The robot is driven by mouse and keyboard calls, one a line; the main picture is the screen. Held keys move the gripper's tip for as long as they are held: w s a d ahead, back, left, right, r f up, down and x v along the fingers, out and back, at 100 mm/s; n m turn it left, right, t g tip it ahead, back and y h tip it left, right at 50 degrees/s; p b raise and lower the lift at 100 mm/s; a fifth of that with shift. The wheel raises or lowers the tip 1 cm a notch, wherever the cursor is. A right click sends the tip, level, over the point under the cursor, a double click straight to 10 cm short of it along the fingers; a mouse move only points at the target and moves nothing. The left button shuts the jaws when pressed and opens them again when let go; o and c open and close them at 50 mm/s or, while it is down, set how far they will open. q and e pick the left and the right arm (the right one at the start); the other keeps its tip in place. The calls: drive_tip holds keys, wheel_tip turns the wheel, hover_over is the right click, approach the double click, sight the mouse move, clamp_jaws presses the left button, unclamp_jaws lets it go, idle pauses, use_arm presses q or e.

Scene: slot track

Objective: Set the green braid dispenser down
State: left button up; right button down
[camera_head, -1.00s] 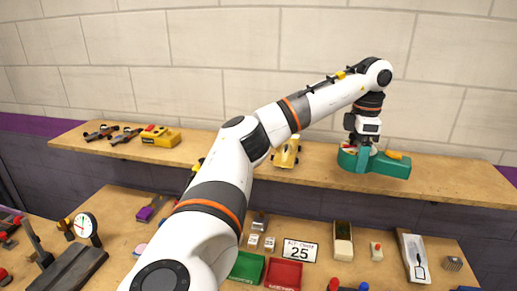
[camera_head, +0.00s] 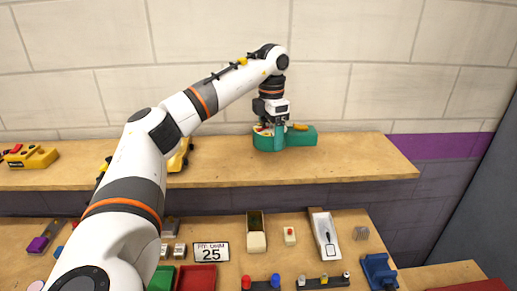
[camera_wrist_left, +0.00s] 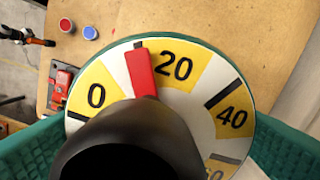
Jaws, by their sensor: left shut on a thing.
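The green braid dispenser (camera_head: 300,138) is a teal, rounded body with an orange-yellow piece on its right part. It is at the back of the raised shelf; I cannot tell if its underside touches the shelf. My left gripper (camera_head: 273,123) comes down from above and is shut on it. The gripper hides part of its left, round end. In the left wrist view a white and yellow dial (camera_wrist_left: 232,112) with numbers and a red pointer fills the middle, with teal walls at both sides. A large black part hides the dial's centre. My right gripper is not in view.
The wooden shelf (camera_head: 365,158) is bare to the right of the dispenser. A yellow device (camera_head: 180,157) stands left, partly behind my arm. The lower bench holds a "25" card (camera_head: 212,252), a red bin (camera_head: 197,278), a green bin (camera_head: 162,279) and a white tray (camera_head: 325,237).

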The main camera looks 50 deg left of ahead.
sight(270, 162)
use_arm(q)
wheel_tip(270, 162, down, 5)
drive_tip(key=shift+f+p, duration=0.1)
drive_tip(key=shift+p, duration=0.6)
drive_tip(key=shift+f, duration=0.35)
drive_tip(key=shift+w+f, duration=0.1)
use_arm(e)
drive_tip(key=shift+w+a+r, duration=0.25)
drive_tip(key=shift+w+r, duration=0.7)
use_arm(q)
drive_tip(key=shift+f, duration=0.1)
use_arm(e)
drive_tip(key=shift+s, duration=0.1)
